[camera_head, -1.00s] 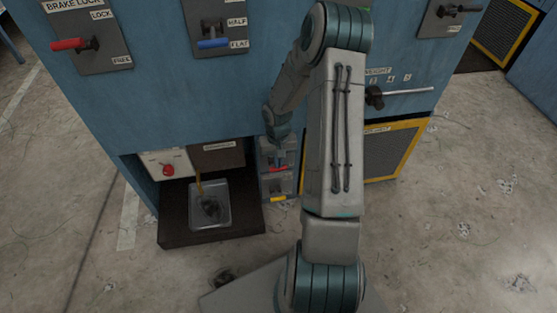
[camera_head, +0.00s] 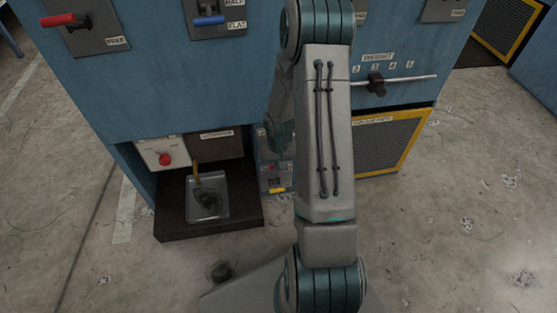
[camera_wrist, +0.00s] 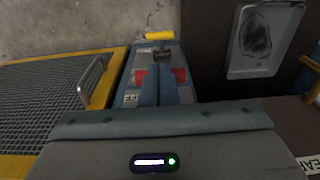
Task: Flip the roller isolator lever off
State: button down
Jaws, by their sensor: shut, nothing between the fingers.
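Two small levers sit low on the blue machine, and I cannot read which one is the roller isolator. The lower one has a yellow handle (camera_head: 277,190), which also shows in the wrist view (camera_wrist: 160,35) beyond my fingertips. The upper one has a red handle (camera_wrist: 180,75), seen on both sides of my fingers in the wrist view. My gripper (camera_wrist: 158,72) is shut and empty, in front of the red handle; whether it touches is unclear. In the head view my arm hides the gripper and much of this panel.
A dark ledge with a clear tray (camera_head: 208,197) stands left of the small levers, below a red knob (camera_head: 165,159). A yellow-framed mesh grille (camera_head: 390,145) is at the right, under the weight lever (camera_head: 377,83). A metal handle (camera_wrist: 90,80) juts near the gripper.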

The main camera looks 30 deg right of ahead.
jog(key=shift+s+f+b, duration=0.25)
jog(key=shift+f+b, duration=0.1)
jog(key=shift+f, duration=0.65)
jog(key=shift+s+f+b, duration=0.2)
jog(key=shift+f+b, duration=0.1)
jog(key=shift+f, duration=0.7)
jog(key=s+a+r+p, duration=0.1)
jog(key=s+r+p, duration=0.2)
jog(key=r, duration=0.3)
jog(key=s+a+r+p, duration=0.1)
jog(key=s+r+p, duration=0.2)
jog(key=r, duration=0.3)
jog(key=shift+r, duration=0.25)
jog(key=shift+s, duration=0.1)
